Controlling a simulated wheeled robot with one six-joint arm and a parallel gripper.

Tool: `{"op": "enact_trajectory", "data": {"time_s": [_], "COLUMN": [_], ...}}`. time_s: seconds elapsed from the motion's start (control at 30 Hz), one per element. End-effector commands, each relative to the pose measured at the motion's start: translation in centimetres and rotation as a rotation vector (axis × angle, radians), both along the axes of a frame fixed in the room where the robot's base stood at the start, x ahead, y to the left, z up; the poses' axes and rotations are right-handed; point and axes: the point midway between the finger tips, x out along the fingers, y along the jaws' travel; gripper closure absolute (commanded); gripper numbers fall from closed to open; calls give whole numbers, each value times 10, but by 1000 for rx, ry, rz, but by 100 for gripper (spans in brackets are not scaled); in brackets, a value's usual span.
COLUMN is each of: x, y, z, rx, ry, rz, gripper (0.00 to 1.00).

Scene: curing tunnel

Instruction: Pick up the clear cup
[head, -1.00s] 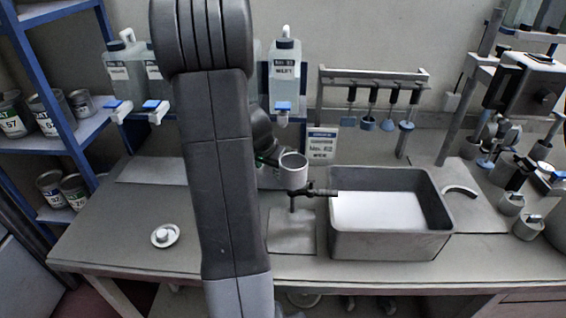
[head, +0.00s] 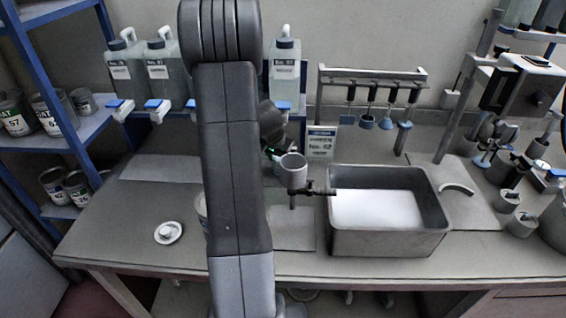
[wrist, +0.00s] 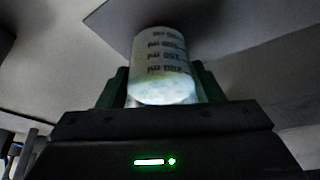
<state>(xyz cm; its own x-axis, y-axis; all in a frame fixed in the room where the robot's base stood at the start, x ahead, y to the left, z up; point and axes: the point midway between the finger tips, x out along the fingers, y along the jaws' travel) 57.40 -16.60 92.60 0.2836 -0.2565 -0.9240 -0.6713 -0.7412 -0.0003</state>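The clear cup (wrist: 165,72) with printed measuring marks shows in the wrist view, between the green fingers of my gripper (wrist: 162,92). Both fingers sit against its sides, with no clear gap. A pale patch shows at its near end; I cannot tell whether it is contents or light. In the head view my arm hides most of the gripper; a bit of green shows just behind the grey metal cup (head: 293,168) on its stand. The clear cup cannot be made out surely there.
A grey basin (head: 388,243) stands right of the stand. A white lid-like dish (head: 168,232) lies at the left of the bench. A can (head: 201,208) is partly hidden by my arm. Jugs (head: 285,75) and a tool rack (head: 372,76) line the back. The left front bench is mostly clear.

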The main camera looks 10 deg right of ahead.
Motion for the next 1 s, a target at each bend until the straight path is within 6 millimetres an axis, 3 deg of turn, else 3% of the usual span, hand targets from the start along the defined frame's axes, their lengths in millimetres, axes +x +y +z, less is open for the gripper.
{"op": "enact_trajectory", "data": {"time_s": [0.03, 0.1, 0.73, 1.0], "x": [0, 0, 0, -20], "y": [0, 0, 1, 19], "z": [0, 0, 13, 11], "rx": [0, 0, -1, -1], "ry": [0, -1, -3, -1], "rz": [0, 0, 0, 2], "gripper": [61, 73, 73, 73]}}
